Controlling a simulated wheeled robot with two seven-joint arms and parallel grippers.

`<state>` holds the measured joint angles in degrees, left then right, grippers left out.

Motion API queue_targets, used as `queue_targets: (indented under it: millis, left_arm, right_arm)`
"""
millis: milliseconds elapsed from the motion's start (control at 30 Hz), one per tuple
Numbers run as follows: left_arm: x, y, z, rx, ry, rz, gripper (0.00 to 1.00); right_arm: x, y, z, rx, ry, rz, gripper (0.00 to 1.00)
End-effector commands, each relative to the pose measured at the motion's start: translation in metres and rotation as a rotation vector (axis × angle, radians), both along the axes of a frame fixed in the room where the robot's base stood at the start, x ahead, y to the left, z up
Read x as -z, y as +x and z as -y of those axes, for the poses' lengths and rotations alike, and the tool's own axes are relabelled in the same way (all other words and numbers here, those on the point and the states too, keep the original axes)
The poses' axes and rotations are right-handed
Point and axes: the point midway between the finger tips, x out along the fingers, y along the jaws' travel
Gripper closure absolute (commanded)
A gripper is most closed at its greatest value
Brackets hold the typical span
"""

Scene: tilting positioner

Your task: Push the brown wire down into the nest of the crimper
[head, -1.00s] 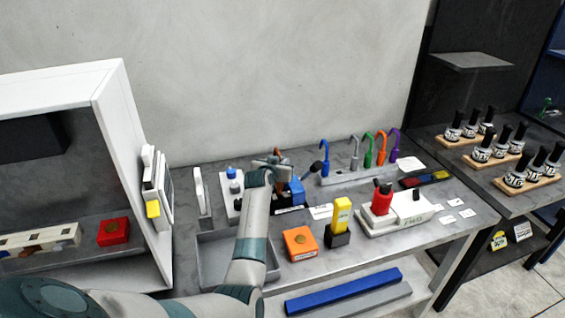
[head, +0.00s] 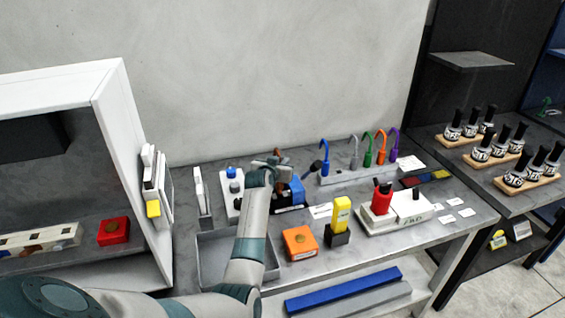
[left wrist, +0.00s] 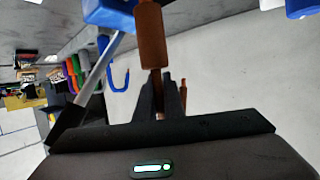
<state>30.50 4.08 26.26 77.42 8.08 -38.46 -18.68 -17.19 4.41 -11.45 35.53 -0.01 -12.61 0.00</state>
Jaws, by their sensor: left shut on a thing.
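The brown wire (left wrist: 151,35) is in front of my left gripper (left wrist: 160,95) in the left wrist view, its lower end between the narrow fingers. In the head view, a small bit of the brown wire (head: 281,154) shows above my left gripper (head: 272,163), which is shut on it. The crimper (head: 295,191), a blue block on a dark base with a black-handled lever, is just right of the gripper. Its blue part (left wrist: 106,12) is at the top of the wrist view, beside the wire. The nest is hidden, so I cannot tell how the wire's end sits there. My right gripper is not in view.
A rack with several coloured hooked wires (head: 355,173) stands behind and right. A grey tray (head: 212,270), an orange box (head: 299,242) and a yellow device (head: 341,215) are in front.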

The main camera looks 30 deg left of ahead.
Motion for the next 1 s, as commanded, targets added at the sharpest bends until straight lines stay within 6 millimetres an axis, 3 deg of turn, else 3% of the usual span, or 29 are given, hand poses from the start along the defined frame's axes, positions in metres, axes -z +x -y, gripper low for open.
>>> queue_targets:
  millis: [1000]
  left_arm:
    - [0.022, 0.000, 0.000, 0.000, -0.001, 0.000, 1.00]
  right_arm:
    - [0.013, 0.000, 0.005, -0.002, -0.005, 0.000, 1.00]
